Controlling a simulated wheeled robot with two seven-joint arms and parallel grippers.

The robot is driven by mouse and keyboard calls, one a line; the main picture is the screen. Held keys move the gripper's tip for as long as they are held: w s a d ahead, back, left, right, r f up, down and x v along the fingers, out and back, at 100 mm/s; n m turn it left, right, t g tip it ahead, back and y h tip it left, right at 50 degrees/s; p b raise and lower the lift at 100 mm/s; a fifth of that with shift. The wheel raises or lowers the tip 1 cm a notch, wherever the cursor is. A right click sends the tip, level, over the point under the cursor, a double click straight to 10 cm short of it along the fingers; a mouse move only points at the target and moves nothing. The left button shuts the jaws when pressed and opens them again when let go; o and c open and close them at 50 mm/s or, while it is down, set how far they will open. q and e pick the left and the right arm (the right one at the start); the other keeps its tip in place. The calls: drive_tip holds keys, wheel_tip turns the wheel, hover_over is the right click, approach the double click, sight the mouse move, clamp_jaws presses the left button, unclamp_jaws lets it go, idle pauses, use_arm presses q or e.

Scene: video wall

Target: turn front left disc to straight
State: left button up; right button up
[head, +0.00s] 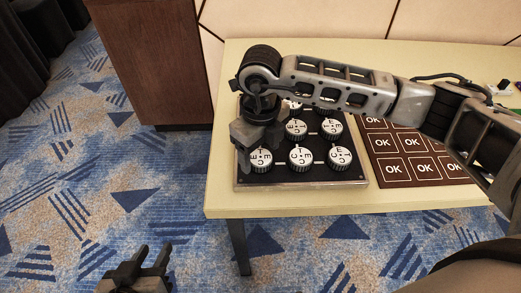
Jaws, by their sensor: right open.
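A dark square board (315,181) on the table carries rows of round white discs with black letters. The front left disc (261,162) is partly hidden under my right gripper, so how its letters are turned is hard to tell. The front middle disc (300,160) and front right disc (340,160) are in plain view. My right gripper (258,146) points down at the front left disc with its fingers open. Whether the fingers touch the disc cannot be told. My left gripper (149,258) is open and empty, low over the carpet, away from the table.
A brown board with OK squares (396,141) lies right of the disc board. The pale table (290,203) has a bare front strip. My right arm crosses above the back discs and hides some. A brown wooden cabinet (155,60) stands left of the table.

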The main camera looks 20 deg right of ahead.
sight(261, 157)
wheel_tip(261, 157, up, 15)
drive_tip(key=shift+r, duration=0.15)
idle(0.5)
